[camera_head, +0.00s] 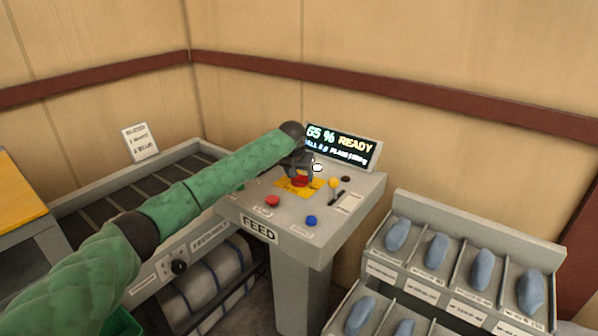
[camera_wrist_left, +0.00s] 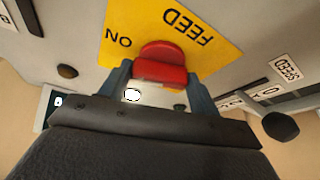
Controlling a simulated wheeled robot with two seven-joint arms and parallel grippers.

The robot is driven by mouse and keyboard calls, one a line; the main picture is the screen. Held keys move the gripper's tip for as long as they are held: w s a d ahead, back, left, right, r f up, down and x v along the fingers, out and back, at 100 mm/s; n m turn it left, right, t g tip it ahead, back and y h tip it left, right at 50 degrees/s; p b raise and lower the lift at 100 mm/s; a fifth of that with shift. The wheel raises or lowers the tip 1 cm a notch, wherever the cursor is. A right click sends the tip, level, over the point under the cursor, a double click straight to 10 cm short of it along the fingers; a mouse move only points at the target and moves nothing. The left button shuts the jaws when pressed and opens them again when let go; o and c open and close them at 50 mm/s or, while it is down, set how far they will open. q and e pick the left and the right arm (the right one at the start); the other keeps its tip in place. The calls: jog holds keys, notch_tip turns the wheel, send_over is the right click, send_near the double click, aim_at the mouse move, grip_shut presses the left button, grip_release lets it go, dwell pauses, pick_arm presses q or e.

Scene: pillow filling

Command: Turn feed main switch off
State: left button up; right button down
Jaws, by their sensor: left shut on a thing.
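The feed main switch is a red knob (camera_wrist_left: 163,64) on a yellow plate (camera_wrist_left: 205,28) marked FEED and ON. In the head view the red knob (camera_head: 300,181) sits on its yellow plate (camera_head: 287,186), on top of the grey console (camera_head: 258,209) labelled FEED. My left gripper (camera_head: 299,170) reaches down over the plate from the left. In the left wrist view its two fingers (camera_wrist_left: 160,88) stand on either side of the red knob, shut on it. The knob's exact turn angle is hard to tell. My right gripper is not in view.
The console also carries a red button (camera_head: 272,201), a blue button (camera_head: 311,220), a yellow knob (camera_head: 334,183) and a black lever (camera_head: 336,198). A display (camera_head: 342,147) behind reads 65 % READY. A rack (camera_head: 478,243) with blue pieces stands at the right, a conveyor (camera_head: 105,200) at the left.

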pick_arm(q)
jog(key=n+p, duration=0.1)
jog(key=n, duration=0.1)
jog(key=n+y, duration=0.1)
jog(key=shift+d+r+n+p, duration=0.15)
jog(key=shift+d+n+p, duration=0.05)
jog(key=shift+n+p, duration=0.2)
jog(key=n+y+p, duration=0.1)
jog(key=n, duration=0.2)
jog(key=shift+d+n+y, duration=0.1)
jog(key=shift+n+y, duration=0.2)
jog(key=shift+y, duration=0.1)
jog(key=n+y+p, duration=0.1)
jog(key=n, duration=0.2)
jog(key=shift+n+g, duration=0.3)
jog(key=shift+w+n+g+y, duration=0.15)
jog(key=shift+n+g+y, duration=0.4)
jog(key=shift+n, duration=1.05)
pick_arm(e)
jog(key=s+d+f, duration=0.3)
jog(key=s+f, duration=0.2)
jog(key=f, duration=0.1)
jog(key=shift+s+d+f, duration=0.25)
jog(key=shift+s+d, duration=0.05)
pick_arm(q)
jog(key=o, duration=1)
jog(key=shift+d, duration=0.1)
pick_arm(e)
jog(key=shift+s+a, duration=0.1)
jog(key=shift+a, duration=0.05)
